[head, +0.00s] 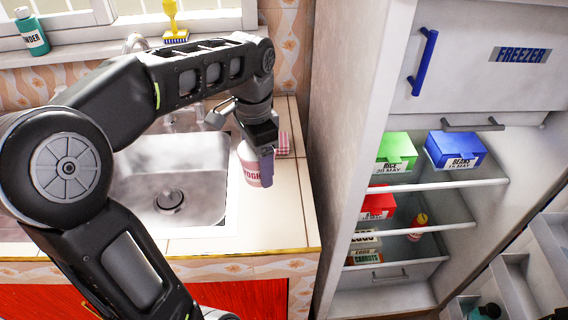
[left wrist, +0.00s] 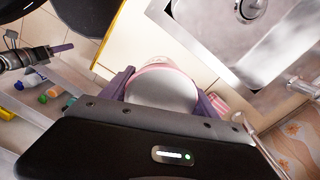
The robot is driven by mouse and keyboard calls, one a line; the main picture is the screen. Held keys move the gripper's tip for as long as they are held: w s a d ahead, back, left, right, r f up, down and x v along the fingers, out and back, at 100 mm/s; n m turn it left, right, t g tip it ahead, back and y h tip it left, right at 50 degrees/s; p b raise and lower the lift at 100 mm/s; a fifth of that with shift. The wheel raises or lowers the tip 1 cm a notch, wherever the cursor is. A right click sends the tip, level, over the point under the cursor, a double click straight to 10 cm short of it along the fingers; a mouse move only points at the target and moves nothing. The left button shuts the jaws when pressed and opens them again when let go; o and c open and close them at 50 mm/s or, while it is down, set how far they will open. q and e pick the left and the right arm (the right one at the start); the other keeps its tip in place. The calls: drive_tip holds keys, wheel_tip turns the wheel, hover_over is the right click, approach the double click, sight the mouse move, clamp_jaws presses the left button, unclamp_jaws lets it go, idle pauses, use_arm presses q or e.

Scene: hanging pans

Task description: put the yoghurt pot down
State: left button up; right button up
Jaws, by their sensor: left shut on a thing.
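The yoghurt pot (head: 249,165) is white and pink with "YOGH" lettering, and it is upright over the pale tiled worktop (head: 285,215), right of the sink. My left gripper (head: 262,160) comes down from above and is shut on the pot, hiding part of its right side. In the left wrist view the pot's round pale top (left wrist: 163,92) sits between the two purple fingers. I cannot tell whether its base touches the worktop. What looks like my right gripper (left wrist: 60,49) shows small at the left of the left wrist view, its jaw opening unclear.
A steel sink (head: 205,215) lies left of the pot. A pink striped thing (head: 283,143) is close behind the pot. The open fridge (head: 330,130) stands to the right, with boxes on its shelves. The worktop's front strip is clear.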

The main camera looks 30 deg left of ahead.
use_arm(q)
drive_tip(key=shift+d+r, duration=0.1)
drive_tip(key=shift+d, duration=0.2)
drive_tip(key=shift+f, duration=3.15)
drive_tip(key=shift+f, duration=1.85)
drive_tip(key=shift+f, duration=0.15)
drive_tip(key=o, duration=1.7)
